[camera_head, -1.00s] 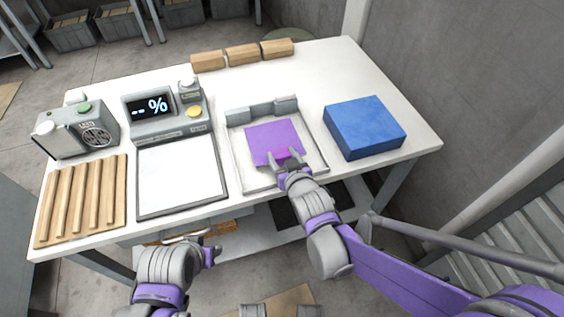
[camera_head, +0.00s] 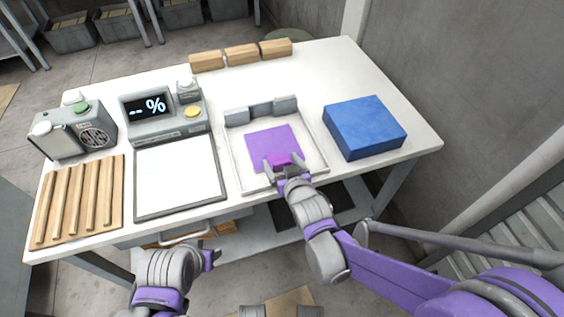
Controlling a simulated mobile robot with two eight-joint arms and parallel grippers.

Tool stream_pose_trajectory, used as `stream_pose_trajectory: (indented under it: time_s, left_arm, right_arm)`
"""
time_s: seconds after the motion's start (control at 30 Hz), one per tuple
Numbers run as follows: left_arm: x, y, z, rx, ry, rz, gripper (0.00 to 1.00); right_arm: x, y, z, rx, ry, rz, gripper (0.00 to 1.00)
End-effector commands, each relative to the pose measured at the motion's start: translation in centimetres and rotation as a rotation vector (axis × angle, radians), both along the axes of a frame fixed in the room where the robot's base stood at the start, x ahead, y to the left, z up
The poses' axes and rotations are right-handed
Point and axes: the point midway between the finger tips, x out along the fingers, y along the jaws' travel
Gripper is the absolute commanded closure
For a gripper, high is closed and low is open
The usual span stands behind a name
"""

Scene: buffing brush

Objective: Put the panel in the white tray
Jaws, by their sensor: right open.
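The purple panel (camera_head: 272,143) lies flat inside the white tray (camera_head: 240,155), in front of the grey blocks at the tray's back. My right gripper (camera_head: 285,163) is open at the panel's front edge, with its fingers spread at either side of that edge. Whether the fingers touch the panel cannot be told. My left gripper (camera_head: 211,259) hangs in front of the table, away from the panel, and its jaws are not clear.
A blue block (camera_head: 365,127) stands right of the tray. A white framed pad (camera_head: 180,175) and a display device (camera_head: 165,113) are on the left. A slatted wooden rack (camera_head: 80,202) lies at the far left. Wooden blocks (camera_head: 241,54) line the back edge.

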Motion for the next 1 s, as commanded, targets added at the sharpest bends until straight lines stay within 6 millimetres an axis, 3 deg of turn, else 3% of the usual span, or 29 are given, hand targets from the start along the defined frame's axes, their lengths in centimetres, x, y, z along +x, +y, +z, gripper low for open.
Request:
stream_pose_trajectory:
  time_s: [0.17, 0.7, 1.0]
  left_arm:
    - [0.0, 0.0, 0.4, 0.000, -0.001, 0.000, 0.50]
    - [0.2, 0.0, 2.4, 0.000, -0.007, 0.000, 0.50]
    - [0.2, 0.0, 2.7, 0.000, -0.009, 0.000, 0.50]
  right_arm:
    - [-0.5, -0.2, 0.6, 0.000, 0.000, 0.000, 0.08]
    - [-9.1, -2.9, 4.4, 0.000, 0.000, 0.000, 0.08]
    - [-10.6, -3.4, 4.9, 0.000, 0.000, 0.000, 0.08]
